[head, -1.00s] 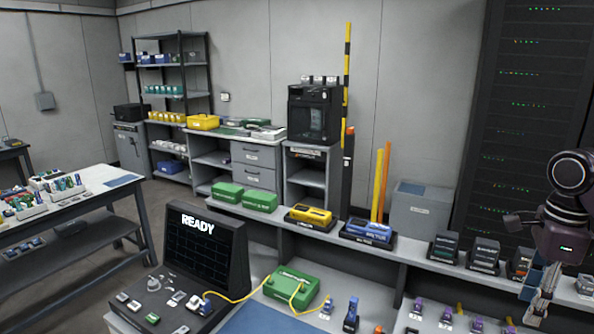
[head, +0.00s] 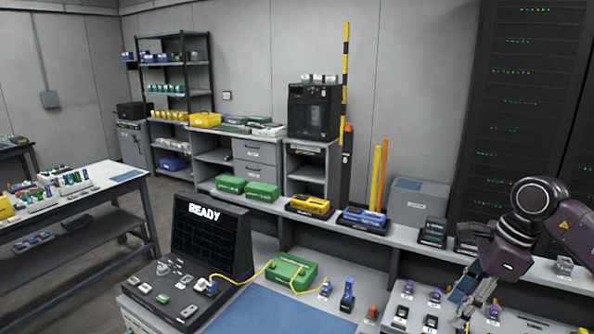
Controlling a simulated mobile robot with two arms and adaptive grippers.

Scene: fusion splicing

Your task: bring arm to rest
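My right arm comes in at the right edge. My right gripper (head: 469,307) points down over the right part of the workbench, above the rows of small connectors. Its fingers are small and partly overlap in the picture, so I cannot tell whether they are open or shut. I see nothing clearly held in it. My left arm and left gripper are not in view.
A black console (head: 212,232) reading READY stands on the workbench, with a green box (head: 291,272) and yellow cable beside it. A blue mat (head: 262,312) lies in front, bare. Small purple-topped connectors (head: 408,288) stand near my gripper. A raised shelf (head: 335,226) runs behind.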

